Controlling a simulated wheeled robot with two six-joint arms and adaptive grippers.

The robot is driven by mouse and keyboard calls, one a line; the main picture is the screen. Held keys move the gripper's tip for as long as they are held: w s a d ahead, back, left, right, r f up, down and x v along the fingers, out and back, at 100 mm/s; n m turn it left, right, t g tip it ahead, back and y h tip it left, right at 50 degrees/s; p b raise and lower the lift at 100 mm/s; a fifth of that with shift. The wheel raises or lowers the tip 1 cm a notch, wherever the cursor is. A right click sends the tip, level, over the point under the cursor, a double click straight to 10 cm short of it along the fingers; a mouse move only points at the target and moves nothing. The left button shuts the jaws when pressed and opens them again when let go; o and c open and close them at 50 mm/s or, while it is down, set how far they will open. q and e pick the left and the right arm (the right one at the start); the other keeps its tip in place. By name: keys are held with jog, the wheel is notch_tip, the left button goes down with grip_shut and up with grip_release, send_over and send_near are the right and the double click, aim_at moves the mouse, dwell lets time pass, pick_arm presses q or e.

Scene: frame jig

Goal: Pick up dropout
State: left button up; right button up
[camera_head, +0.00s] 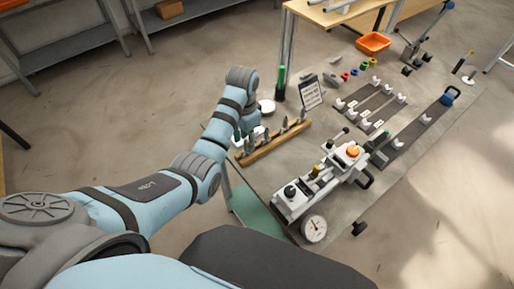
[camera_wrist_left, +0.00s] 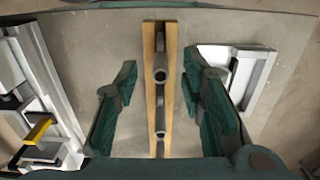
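A wooden rack (camera_head: 262,151) on the jig table holds several small upright grey metal pieces (camera_head: 284,124). I cannot tell for certain which one is the dropout. In the left wrist view the rack (camera_wrist_left: 149,95) runs away from me, with a grey metal piece with a round end (camera_wrist_left: 160,75) in its slot. My left gripper (camera_wrist_left: 160,68) is open and empty, one finger on each side of the rack. In the head view the left gripper (camera_head: 247,128) is over the rack's left end, partly hidden by its own wrist. My right gripper is out of view.
A jig with a dial gauge (camera_head: 314,228) stands right of the rack.

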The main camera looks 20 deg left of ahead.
aim_at(246, 150)
pick_arm(q)
jog(key=shift+a+f, duration=0.2)
jog(key=shift+f, duration=0.7)
jog(key=shift+w+f, duration=0.15)
jog(key=shift+f, duration=0.15)
jog(key=shift+d+r, duration=0.1)
jog(key=shift+d, duration=0.1)
grip_shut()
